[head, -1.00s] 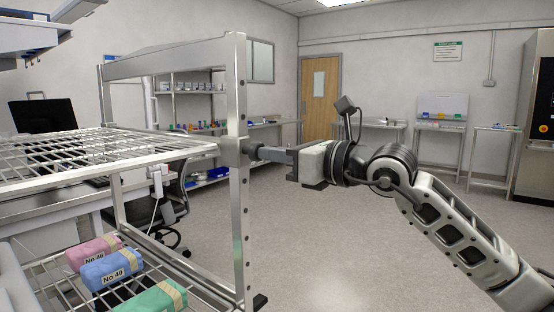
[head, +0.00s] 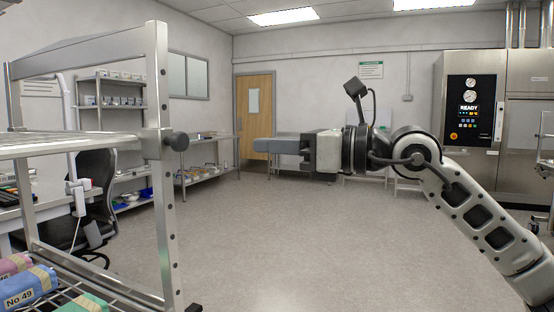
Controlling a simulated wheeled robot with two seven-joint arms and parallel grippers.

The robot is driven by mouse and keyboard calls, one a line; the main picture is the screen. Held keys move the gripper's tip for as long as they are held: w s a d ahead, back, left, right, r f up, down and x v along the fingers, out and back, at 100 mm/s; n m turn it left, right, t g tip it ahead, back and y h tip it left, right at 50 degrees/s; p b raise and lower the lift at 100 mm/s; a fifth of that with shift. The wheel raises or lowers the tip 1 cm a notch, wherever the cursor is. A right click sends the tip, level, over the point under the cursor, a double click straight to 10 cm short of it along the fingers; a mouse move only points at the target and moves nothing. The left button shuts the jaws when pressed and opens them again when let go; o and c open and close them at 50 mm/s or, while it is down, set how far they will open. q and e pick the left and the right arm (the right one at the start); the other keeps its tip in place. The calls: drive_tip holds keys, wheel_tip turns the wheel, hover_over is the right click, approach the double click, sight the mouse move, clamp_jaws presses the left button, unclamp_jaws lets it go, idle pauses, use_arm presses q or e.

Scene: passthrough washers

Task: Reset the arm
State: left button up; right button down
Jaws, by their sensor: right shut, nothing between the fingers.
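My right arm comes in from the lower right and reaches left across the middle of the head view. My right gripper (head: 262,146) is at its end, pointing left, with its fingers shut and nothing held. It hangs in open air, clear to the right of the metal rack's front post (head: 162,200) and its dark knob (head: 178,141). My left gripper is not in view.
The rack at left holds wrapped packs on its lower shelf: a blue one marked No 49 (head: 25,288), a green one (head: 85,304) and part of a pink one. A washer machine (head: 474,105) reading READY stands at right. A door (head: 255,110) and shelving are behind. The middle floor is clear.

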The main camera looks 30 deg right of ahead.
drive_tip(key=shift+s+d, duration=0.1)
drive_tip(key=shift+s, duration=0.15)
idle(0.3)
